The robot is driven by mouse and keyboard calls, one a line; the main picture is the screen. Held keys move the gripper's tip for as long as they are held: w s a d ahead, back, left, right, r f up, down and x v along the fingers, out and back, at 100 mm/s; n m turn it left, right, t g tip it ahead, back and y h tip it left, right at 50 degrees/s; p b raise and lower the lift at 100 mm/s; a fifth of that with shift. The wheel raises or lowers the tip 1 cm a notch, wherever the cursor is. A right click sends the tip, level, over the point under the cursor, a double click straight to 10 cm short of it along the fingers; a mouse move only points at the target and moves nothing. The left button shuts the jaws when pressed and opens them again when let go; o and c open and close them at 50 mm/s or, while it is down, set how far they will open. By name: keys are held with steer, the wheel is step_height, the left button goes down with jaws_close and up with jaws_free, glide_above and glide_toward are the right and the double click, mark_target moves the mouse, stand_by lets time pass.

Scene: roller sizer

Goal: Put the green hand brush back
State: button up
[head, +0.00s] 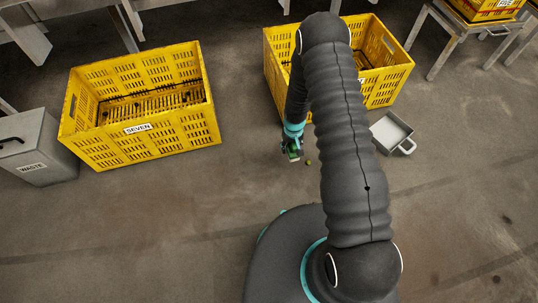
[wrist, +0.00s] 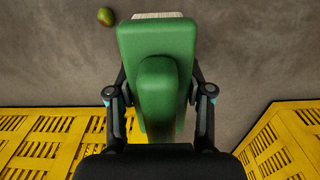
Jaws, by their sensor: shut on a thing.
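The green hand brush (wrist: 158,40) fills the middle of the wrist view, with its pale bristles (wrist: 157,15) at the top edge. My gripper (wrist: 160,100) is shut on it, one finger on each side. In the head view, my gripper (head: 291,149) hangs low in front of the middle yellow crate, with a bit of the green brush (head: 294,154) showing at its tip. Its exact height above the floor is hard to tell.
A small green-red fruit (head: 308,162) lies on the floor beside the brush. A grey dustpan (head: 391,133) lies to the right. The yellow crate SEVEN (head: 170,145) and a grey WASTE bin (head: 38,160) stand left. Another yellow crate (head: 385,92) stands behind my arm. The front-left floor is clear.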

glide_above(270, 158)
step_height(270, 158, down, 5)
steer(key=shift+a+f, duration=0.1)
steer(key=shift+f, duration=2.05)
steer(key=shift+f, duration=0.15)
steer(key=o, duration=1.3)
step_height(270, 158, up, 12)
steer(key=shift+r, duration=0.2)
